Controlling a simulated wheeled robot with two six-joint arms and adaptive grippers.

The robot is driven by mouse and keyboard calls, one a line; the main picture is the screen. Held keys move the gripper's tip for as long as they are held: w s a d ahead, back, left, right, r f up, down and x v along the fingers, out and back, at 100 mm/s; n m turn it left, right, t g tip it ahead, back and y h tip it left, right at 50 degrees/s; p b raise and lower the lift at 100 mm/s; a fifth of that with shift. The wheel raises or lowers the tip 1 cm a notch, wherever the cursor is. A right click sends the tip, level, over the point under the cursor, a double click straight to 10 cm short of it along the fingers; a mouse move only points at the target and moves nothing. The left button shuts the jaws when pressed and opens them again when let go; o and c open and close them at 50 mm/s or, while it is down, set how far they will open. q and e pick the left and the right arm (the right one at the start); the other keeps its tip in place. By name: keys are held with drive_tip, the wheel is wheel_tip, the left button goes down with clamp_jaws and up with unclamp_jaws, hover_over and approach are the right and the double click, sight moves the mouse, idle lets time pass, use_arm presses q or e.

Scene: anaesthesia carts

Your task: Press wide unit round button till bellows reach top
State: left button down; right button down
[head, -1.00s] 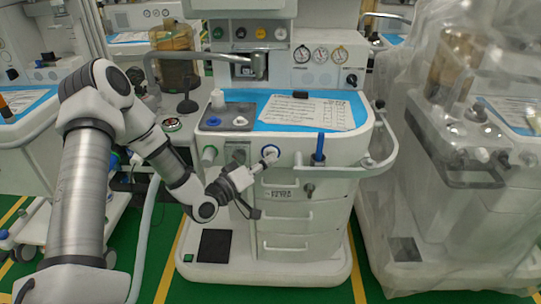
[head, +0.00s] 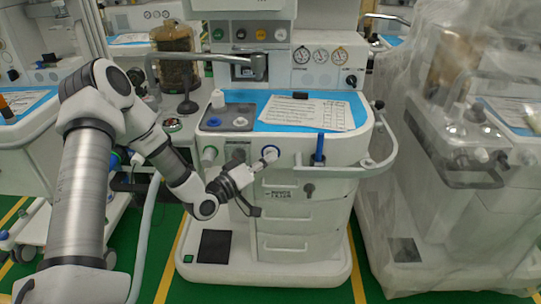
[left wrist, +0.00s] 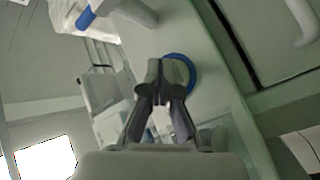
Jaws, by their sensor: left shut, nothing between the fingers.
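The wide unit (head: 300,225) is the white cart in the middle of the head view. Its round button (head: 271,150), with a blue ring, is on the front panel below the blue top. My left gripper (head: 267,158) is shut and empty, its fingertips at the button's face. In the left wrist view, the closed fingertips (left wrist: 165,70) cover much of the blue-ringed button (left wrist: 190,65). I cannot tell how far it is pressed in. The bellows canister (head: 176,62) stands behind at the left; its contents look dark from near the top downward. My right gripper is out of view.
A blue handle (head: 319,147) and a curved white rail (head: 380,160) are right of the button. A plastic-covered cart (head: 450,190) stands at the right, another cart (head: 30,130) at the left. Green floor (head: 190,285) is free in front.

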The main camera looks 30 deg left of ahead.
use_arm(q)
drive_tip(key=shift+s+d+f, duration=0.3)
drive_tip(key=shift+s+f, duration=0.05)
drive_tip(key=shift+s, duration=0.2)
drive_tip(key=shift+s+d, duration=0.1)
drive_tip(key=shift+s, duration=0.05)
drive_tip(key=shift+s+d, duration=0.45)
drive_tip(key=shift+s, duration=0.25)
drive_tip(key=shift+s+d, duration=0.4)
drive_tip(key=shift+s, duration=0.25)
drive_tip(key=shift+s+d, duration=0.45)
drive_tip(key=shift+s, duration=0.25)
